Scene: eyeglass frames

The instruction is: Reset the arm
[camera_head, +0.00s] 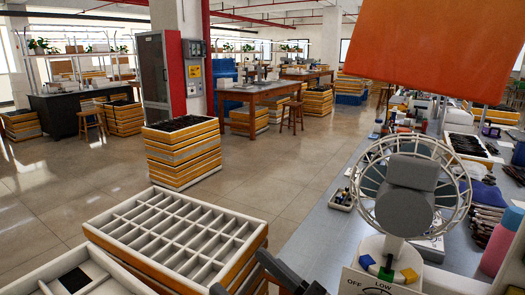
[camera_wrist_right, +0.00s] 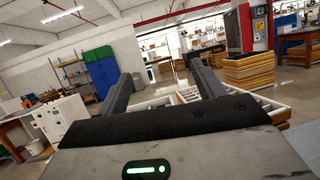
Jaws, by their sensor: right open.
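My right gripper (camera_head: 240,270) shows at the bottom edge of the head view, with two dark fingers spread apart. It is over the near right part of the divided tray, and no object shows between the fingers. In the right wrist view, the same gripper (camera_wrist_right: 167,68) has its two dark fingers wide apart and empty. Most of the right arm is out of the picture. My left gripper is not in view.
A white divided tray (camera_head: 170,232) tops a stack of crates at bottom left. Another tray (camera_head: 105,270) holds a dark piece. A fan (camera_head: 410,190) stands on the cluttered workbench (camera_head: 325,225) at right. An orange panel (camera_head: 440,45) hangs above. Open floor lies beyond.

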